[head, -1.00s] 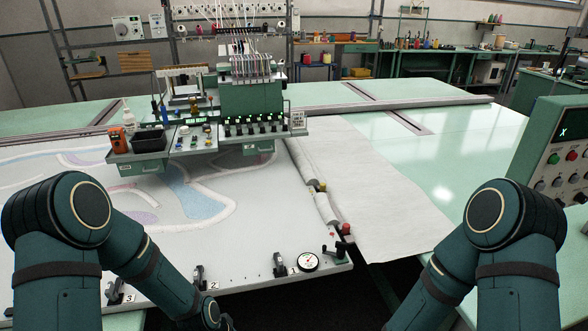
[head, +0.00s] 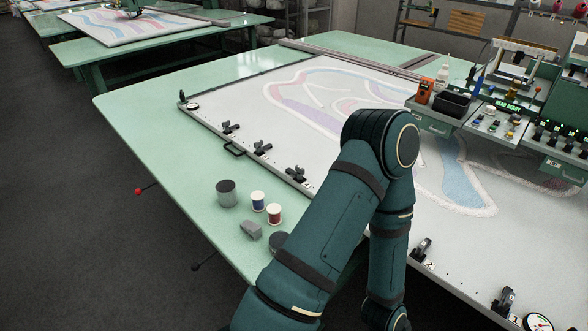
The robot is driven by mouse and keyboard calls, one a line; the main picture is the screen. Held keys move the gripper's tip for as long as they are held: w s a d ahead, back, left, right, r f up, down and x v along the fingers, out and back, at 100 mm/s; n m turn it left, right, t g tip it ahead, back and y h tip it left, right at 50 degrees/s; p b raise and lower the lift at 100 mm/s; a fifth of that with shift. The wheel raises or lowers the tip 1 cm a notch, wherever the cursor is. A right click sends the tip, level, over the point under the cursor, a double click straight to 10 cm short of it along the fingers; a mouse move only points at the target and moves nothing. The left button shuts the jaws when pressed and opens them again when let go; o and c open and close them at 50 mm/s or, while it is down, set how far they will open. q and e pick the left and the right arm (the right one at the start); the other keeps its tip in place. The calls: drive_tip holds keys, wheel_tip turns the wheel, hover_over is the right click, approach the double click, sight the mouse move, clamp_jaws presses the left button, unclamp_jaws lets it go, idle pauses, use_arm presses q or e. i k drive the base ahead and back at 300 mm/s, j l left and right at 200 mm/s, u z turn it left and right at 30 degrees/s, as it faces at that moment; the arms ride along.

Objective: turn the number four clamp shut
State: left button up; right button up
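Three dark clamps stand along the left edge of the white frame (head: 330,130): a far one (head: 229,128), a middle one (head: 262,149) and a near one (head: 296,174). On the front edge, the clamp marked 2 (head: 421,249) and the clamp marked 1 (head: 505,300) show. My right gripper is not in view.
On the green table (head: 150,110), left of the frame, stand a grey cup (head: 227,193), a blue spool (head: 258,201), a red spool (head: 274,214) and a grey block (head: 250,230). The tufting head (head: 560,120) stands over the frame's right side. Dark floor lies left.

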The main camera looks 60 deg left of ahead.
sight(300, 171)
drive_tip(key=u, duration=1.85)
